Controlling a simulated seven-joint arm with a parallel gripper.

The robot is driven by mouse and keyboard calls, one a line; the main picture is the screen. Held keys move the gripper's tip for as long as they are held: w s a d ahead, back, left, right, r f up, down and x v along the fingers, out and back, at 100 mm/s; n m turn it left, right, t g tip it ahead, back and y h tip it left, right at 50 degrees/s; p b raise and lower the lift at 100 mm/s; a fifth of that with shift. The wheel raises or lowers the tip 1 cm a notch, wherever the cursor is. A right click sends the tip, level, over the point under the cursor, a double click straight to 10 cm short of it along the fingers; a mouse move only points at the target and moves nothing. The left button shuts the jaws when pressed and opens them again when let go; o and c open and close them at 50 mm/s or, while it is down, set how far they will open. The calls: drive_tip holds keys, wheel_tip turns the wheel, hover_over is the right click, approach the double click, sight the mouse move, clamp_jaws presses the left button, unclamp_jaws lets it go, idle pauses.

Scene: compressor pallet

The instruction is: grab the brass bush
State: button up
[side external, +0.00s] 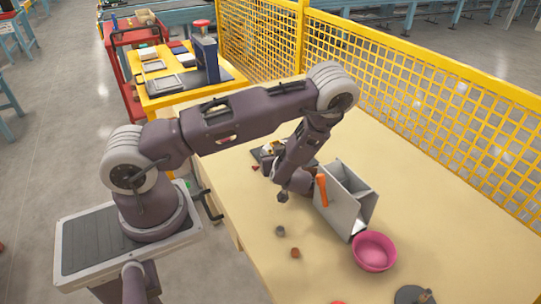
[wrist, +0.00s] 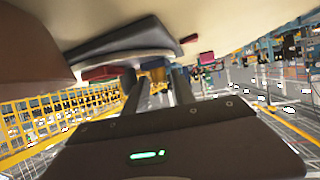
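I cannot surely pick out the brass bush. A small brown, round piece (side external: 295,253) lies on the bare tabletop, and a similar grey piece (side external: 280,230) lies just behind it. A small pale-gold part (side external: 275,148) shows by a dark plate (side external: 258,155), partly hidden behind my arm. My gripper (side external: 283,197) hangs above the table, left of the grey bin and behind the two small pieces. In the wrist view its two dark fingers (wrist: 158,88) stand apart with nothing held between them.
A grey open bin (side external: 341,198) with an orange-handled tool (side external: 321,190) stands right of my gripper. A pink bowl (side external: 374,251) and a grey disc (side external: 413,295) are at the front right. A yellow mesh fence (side external: 420,95) borders the table. The front left tabletop is mostly clear.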

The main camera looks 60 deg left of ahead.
clamp_jaws()
